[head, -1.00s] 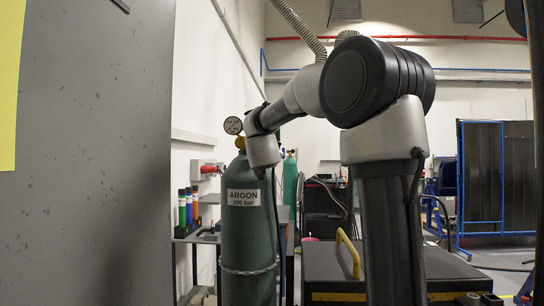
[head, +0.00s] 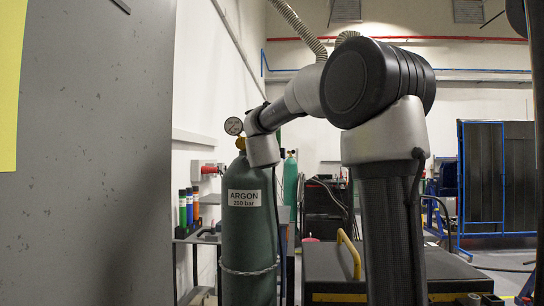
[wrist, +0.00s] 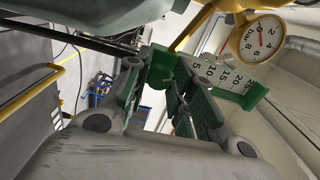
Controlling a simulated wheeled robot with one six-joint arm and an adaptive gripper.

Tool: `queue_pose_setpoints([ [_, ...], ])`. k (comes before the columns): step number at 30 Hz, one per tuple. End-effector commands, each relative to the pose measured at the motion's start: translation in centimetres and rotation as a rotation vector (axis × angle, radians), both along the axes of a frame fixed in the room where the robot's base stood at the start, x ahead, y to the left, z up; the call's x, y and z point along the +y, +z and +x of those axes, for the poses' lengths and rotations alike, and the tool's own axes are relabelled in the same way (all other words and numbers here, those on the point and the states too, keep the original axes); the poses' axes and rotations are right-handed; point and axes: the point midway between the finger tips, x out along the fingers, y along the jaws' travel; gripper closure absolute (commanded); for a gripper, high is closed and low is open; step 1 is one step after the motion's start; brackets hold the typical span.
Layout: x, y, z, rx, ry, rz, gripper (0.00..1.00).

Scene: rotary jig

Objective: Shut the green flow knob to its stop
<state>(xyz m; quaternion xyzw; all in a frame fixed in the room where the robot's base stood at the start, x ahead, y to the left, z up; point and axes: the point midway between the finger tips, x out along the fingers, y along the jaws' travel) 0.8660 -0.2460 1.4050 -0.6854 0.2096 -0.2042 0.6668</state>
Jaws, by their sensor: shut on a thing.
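The green flow knob (wrist: 160,66) shows in the wrist view, upper centre, between the fingertips of my gripper (wrist: 165,78). The gripper is shut on the knob, and its fingers hide part of it. Beside the knob is a white scale plate (wrist: 222,78) marked 5 to 25, with a green edge at its right end. I cannot tell the knob's exact setting. In the head view my gripper is out of sight; my wrist is at the top of the green argon cylinder (head: 246,240).
A round bar gauge (wrist: 262,38) sits close to the scale in the wrist view; a gauge (head: 233,126) also shows above the cylinder in the head view. A grey panel (head: 85,150) fills the left. A dark bench with a yellow handle (head: 350,252) stands right of the cylinder.

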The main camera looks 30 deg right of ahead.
Motion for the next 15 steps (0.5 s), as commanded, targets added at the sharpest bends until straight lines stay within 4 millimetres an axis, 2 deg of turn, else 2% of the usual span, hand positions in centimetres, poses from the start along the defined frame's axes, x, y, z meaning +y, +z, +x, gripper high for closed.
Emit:
queue_pose_setpoints([
  [15,-0.05,-0.09,-0.03,-0.214,-0.002,0.322,1.00],
])
